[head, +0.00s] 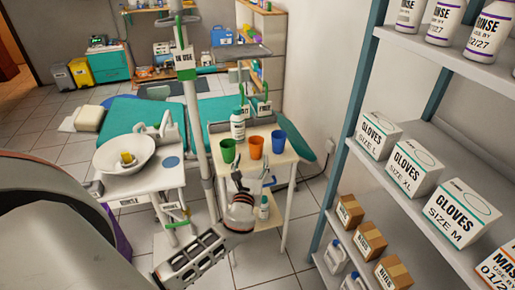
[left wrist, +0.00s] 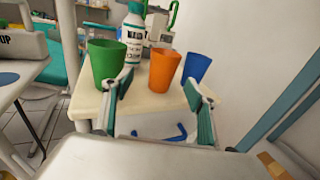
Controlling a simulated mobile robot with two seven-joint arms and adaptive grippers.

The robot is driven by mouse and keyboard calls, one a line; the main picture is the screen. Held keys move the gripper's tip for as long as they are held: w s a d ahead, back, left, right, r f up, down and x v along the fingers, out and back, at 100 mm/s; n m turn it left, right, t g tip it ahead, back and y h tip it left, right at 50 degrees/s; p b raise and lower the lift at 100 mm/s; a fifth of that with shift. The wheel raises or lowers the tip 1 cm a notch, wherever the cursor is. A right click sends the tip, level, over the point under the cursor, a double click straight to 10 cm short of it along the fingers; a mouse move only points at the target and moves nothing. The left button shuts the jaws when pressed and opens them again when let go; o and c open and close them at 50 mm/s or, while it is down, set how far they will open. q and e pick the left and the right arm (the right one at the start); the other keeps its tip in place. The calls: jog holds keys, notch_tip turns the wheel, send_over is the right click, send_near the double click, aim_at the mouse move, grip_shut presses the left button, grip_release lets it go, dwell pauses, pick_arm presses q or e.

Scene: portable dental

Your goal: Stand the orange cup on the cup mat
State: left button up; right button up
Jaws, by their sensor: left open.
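The orange cup (head: 256,147) stands upright on the small beige table, between the green cup (head: 228,150) and the blue cup (head: 279,142). It also shows in the left wrist view (left wrist: 164,68), framed between the fingers. My left gripper (head: 251,175) is open and empty, on the near side of the cups and apart from the orange cup. Its two green-padded fingers show in the left wrist view (left wrist: 160,92). A flat blue disc, which looks like the cup mat (head: 171,162), lies bare on the white side unit left of the cups. My right gripper is out of view.
A white bottle (head: 238,124) stands behind the cups. The side unit carries a white basin (head: 124,153) with a yellow thing in it. A pole (head: 190,100) rises between unit and table. Shelves with glove boxes (head: 414,168) stand at the right.

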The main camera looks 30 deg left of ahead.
aim_at(255, 151)
pick_arm(q)
jog(key=shift+w+a, duration=0.35)
jog(key=shift+w, duration=0.15)
jog(key=shift+w+a+r, duration=0.1)
jog(key=shift+w+r, duration=0.1)
jog(key=shift+w, duration=0.05)
jog(key=shift+w+a, duration=0.1)
jog(key=shift+w, duration=0.2)
jog(key=x, duration=0.3)
jog(key=b+x, duration=0.1)
jog(key=x, duration=0.1)
jog(key=shift+w+d+f, duration=0.15)
jog(key=shift+d+f, duration=0.1)
jog(key=shift+d, duration=0.05)
jog(key=shift+w+a, duration=0.1)
jog(key=shift+w, duration=0.1)
jog(key=c, duration=0.8)
jog(key=shift+c, duration=0.9)
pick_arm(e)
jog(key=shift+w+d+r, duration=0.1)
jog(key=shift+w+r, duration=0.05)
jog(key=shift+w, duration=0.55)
